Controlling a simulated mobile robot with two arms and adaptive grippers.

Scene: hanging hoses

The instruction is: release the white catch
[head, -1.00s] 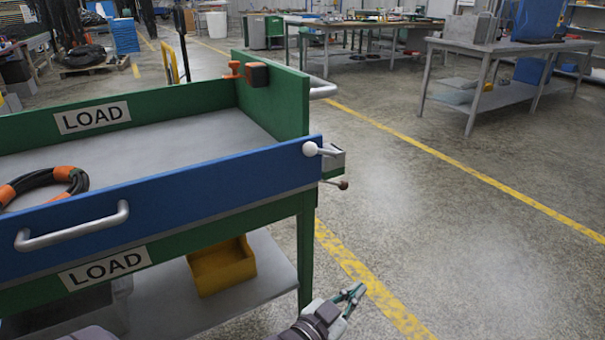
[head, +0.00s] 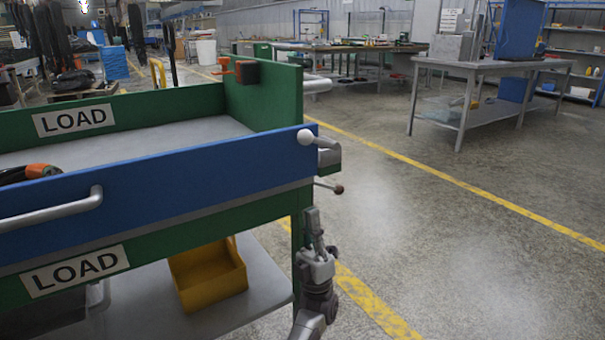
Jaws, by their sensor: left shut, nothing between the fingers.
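The white catch (head: 305,137) is a lever with a round white knob at the right end of the blue side panel (head: 150,192) of the cart. The knob lies against the panel's top right corner, and the panel stands upright. My left gripper (head: 312,214) is shut and empty, fingers pointing up. In the picture it is below the white catch, in front of the cart's green corner post, with a clear gap to the knob. A second lever with a brown knob (head: 339,189) sticks out just above and right of the fingertips. My right gripper is not in view.
The cart tray holds a black hose with orange sleeves (head: 28,173), partly cut off at left. An orange clamp (head: 246,71) sits on the far green wall. A yellow bin (head: 208,275) stands on the lower shelf. The floor right of the cart is clear up to a workbench (head: 480,68).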

